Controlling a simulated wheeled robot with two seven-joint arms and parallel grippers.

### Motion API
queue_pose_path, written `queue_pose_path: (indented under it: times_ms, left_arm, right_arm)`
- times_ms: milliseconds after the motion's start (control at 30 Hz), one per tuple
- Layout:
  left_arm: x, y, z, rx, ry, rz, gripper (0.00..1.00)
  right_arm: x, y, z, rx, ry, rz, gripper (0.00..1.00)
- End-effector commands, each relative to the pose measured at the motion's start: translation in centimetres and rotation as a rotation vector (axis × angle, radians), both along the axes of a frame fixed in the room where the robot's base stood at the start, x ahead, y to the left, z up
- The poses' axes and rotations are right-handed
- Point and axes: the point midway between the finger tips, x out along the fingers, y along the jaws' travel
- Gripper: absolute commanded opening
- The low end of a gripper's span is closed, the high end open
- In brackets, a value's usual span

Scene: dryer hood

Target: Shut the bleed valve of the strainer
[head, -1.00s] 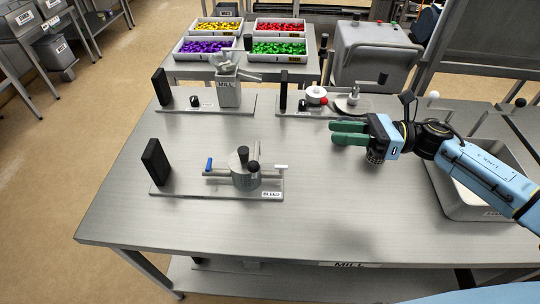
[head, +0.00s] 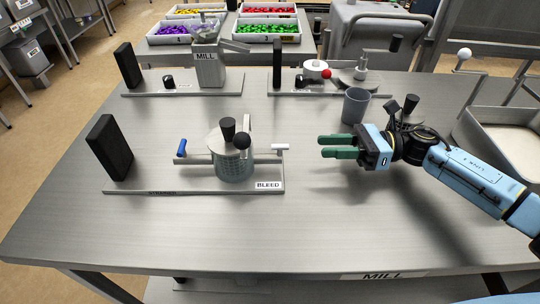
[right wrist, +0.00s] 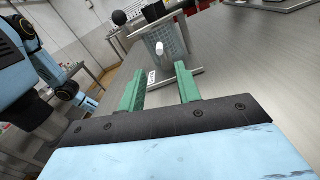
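The strainer (head: 236,168) is a clear-walled pot with a black knob on its lid and a black ball beside it, on a grey base plate. A pipe runs through it, with a blue lever (head: 181,148) at the left end. A white lever (head: 280,147) is at the right end, above the BLEED label (head: 268,185). The white lever also shows in the right wrist view (right wrist: 160,48), ahead of and between the fingers. My right gripper (head: 323,147) is open and empty, right of the white lever and apart from it. My left gripper is out of view.
A black upright panel (head: 110,147) stands at the plate's left end. The mill (head: 208,64) is behind. A grey cup (head: 355,106) stands behind my right gripper; a tray (head: 510,140) is at right. The table front is clear.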

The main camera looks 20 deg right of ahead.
Motion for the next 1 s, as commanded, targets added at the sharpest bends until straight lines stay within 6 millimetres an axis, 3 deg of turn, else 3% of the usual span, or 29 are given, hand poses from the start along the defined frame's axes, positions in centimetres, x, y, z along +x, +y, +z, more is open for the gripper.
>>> queue_pose_path:
  times_ms: [167, 333, 600, 800, 1000]
  left_arm:
    - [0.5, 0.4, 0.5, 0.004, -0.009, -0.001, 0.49]
    - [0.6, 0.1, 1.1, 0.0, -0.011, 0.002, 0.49]
    - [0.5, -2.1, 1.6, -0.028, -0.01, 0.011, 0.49]
    - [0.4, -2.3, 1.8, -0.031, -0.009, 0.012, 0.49]
    - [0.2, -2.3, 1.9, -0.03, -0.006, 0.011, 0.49]
  right_arm:
    - [0.5, 2.0, 0.3, 0.003, -0.003, 0.002, 0.33]
    - [1.4, 5.6, 0.4, 0.005, -0.003, 0.004, 0.33]
    - [2.7, 10.6, 0.3, 0.003, -0.002, 0.002, 0.33]
    - [3.2, 12.4, 0.2, 0.001, -0.001, 0.002, 0.33]
    - [3.3, 12.8, 0.1, 0.0, 0.0, 0.0, 0.33]
